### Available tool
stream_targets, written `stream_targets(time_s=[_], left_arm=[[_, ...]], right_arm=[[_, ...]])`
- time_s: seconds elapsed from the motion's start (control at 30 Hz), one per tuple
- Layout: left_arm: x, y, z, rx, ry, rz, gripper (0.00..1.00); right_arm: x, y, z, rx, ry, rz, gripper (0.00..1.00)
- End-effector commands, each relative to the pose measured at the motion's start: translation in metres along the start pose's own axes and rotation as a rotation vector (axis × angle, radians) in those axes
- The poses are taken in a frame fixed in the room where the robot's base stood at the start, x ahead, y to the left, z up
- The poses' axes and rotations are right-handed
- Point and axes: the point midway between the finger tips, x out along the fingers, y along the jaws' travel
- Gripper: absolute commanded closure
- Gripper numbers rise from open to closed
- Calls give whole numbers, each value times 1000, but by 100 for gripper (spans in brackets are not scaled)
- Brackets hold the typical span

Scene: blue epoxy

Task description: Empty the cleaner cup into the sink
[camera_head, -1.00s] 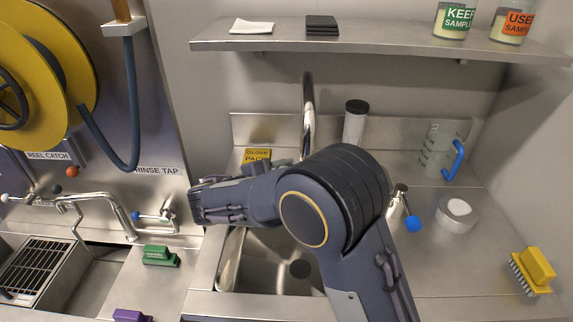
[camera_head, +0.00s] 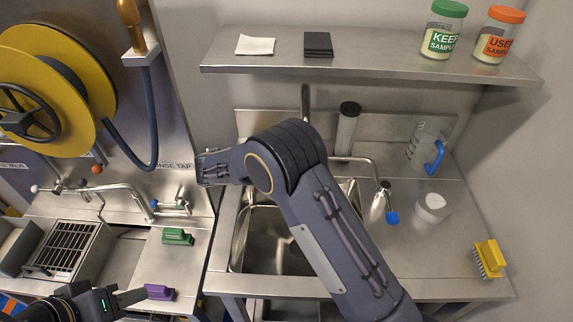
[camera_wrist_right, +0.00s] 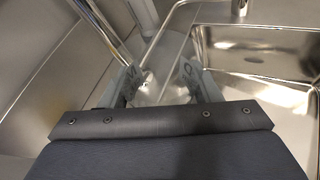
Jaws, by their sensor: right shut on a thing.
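The steel sink (camera_head: 262,240) lies in the counter, partly hidden behind my right arm. Its rim and basin also show at the right of the right wrist view (camera_wrist_right: 265,50). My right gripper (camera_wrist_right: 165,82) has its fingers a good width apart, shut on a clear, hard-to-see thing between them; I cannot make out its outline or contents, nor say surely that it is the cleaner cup. In the head view my right gripper (camera_head: 208,168) is at the left, behind the sink's back left corner. My left gripper (camera_head: 128,298) is low at the bottom left, its jaw opening unclear.
A swan-neck tap with a blue knob (camera_head: 391,218) reaches over the sink's right side. On the right counter stand a blue-handled jug (camera_head: 420,150), a white tub (camera_head: 432,208) and a yellow brush (camera_head: 490,258). Green (camera_head: 177,236) and purple (camera_head: 160,292) blocks lie left of the sink.

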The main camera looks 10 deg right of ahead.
Motion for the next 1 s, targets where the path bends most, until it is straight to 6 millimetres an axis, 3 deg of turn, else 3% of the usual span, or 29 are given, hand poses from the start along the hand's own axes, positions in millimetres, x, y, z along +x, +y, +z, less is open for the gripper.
stream_targets(time_s=[0.03, 0.17, 0.47, 1.0], left_arm=[[-13, 6, -7, 0, 0, 0, 64], [-28, 13, -14, 0, 0, 0, 64], [-24, 11, -12, 0, 0, 0, 64], [-30, 14, -15, 0, 0, 0, 64]], right_arm=[[-2, 3, 5, -43, -1, -19, 67], [1, 5, -2, -193, -1, -82, 67], [4, 4, -9, -234, 0, -97, 67], [-4, 62, 10, -230, -1, -95, 67]])
